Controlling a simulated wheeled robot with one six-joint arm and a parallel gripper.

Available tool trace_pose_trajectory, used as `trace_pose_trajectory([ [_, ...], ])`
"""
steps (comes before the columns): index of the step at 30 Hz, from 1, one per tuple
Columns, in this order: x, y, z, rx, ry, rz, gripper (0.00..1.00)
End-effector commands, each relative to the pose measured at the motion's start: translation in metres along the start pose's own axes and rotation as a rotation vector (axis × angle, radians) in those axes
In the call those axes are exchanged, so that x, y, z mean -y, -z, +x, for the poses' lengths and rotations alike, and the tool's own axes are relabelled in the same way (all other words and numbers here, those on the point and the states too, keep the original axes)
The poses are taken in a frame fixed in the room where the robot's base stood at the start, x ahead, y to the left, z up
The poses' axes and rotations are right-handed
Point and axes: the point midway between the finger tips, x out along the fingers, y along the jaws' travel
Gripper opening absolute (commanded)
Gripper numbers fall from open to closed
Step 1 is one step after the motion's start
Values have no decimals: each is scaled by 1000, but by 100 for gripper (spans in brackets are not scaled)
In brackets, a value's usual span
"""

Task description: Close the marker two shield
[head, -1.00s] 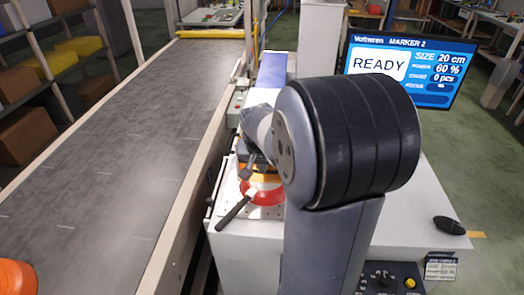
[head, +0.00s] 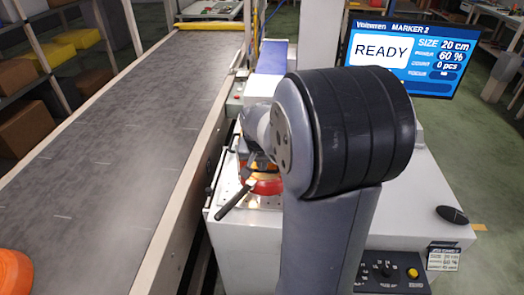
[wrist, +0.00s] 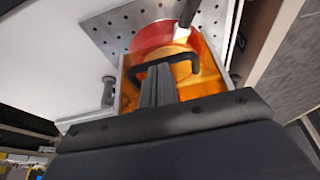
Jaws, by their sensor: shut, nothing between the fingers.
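The marker two machine is a white cabinet (head: 330,240) with a screen (head: 400,55) reading "Voltwren MARKER 2" and "READY". Its see-through orange shield (wrist: 205,82) has a black bar handle (wrist: 150,64) in the wrist view. My gripper (wrist: 158,72) has its fingers together, touching or just short of that handle; I cannot tell which. A red pan (head: 264,187) lies on the perforated plate, its black handle (head: 233,202) sticking out toward the conveyor. It also shows in the wrist view (wrist: 150,38), partly behind the shield. In the head view my arm hides most of the shield.
A grey conveyor belt (head: 120,140) runs along the left of the cabinet, with an orange-red pan (head: 14,275) at its near end. A control panel (head: 385,272) with a yellow button and a black mouse-like object (head: 452,215) are at the right.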

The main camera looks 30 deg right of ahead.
Motion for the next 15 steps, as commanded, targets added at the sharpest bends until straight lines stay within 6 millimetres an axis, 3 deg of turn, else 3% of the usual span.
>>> trace_pose_trajectory([
  [1,0,6,-14,-4,1,0,0],
  [4,0,15,-31,-10,3,0,0],
  [15,0,13,-104,-15,6,0,0],
])
